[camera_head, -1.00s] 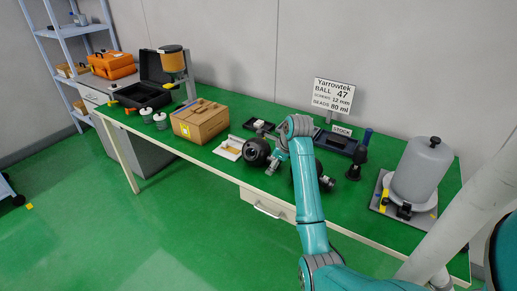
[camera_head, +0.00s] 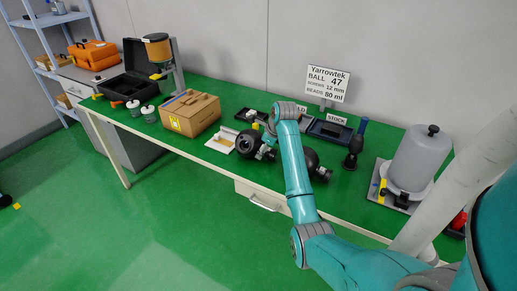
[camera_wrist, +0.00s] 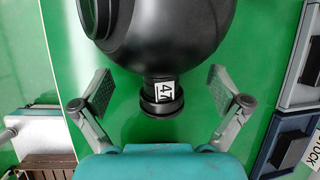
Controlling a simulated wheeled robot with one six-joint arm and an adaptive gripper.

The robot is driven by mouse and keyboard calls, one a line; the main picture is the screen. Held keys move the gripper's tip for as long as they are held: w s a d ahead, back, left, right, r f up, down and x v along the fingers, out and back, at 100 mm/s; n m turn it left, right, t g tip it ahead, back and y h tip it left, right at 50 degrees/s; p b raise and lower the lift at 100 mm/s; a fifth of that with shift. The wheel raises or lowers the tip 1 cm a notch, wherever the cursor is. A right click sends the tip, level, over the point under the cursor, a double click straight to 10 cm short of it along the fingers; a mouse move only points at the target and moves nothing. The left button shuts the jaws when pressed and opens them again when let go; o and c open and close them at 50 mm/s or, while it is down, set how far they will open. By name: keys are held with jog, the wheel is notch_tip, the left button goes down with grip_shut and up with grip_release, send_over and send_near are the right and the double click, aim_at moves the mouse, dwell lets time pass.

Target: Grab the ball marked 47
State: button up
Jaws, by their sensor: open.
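The ball marked 47 (camera_wrist: 165,35) is black and round, with a short neck that bears a white "47" label and ends in a wider collar. In the wrist view my gripper (camera_wrist: 160,92) is open, with one finger on each side of the neck and gaps visible on both sides. In the head view a black ball (camera_head: 249,143) with a ringed opening sits near the bench's front edge, and my gripper (camera_head: 267,146) is just right of it. This appears to be the marked ball; its label is unreadable there. A second black ball (camera_head: 308,161) is partly behind my arm.
The green bench (camera_head: 208,146) also holds a white tray (camera_head: 222,142), a cardboard box (camera_head: 190,113), dark stock trays (camera_head: 330,131), a dark upright tool (camera_head: 354,152) and a large grey vessel (camera_head: 420,158).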

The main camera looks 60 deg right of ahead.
jog(key=shift+x, duration=1.25)
grip_shut()
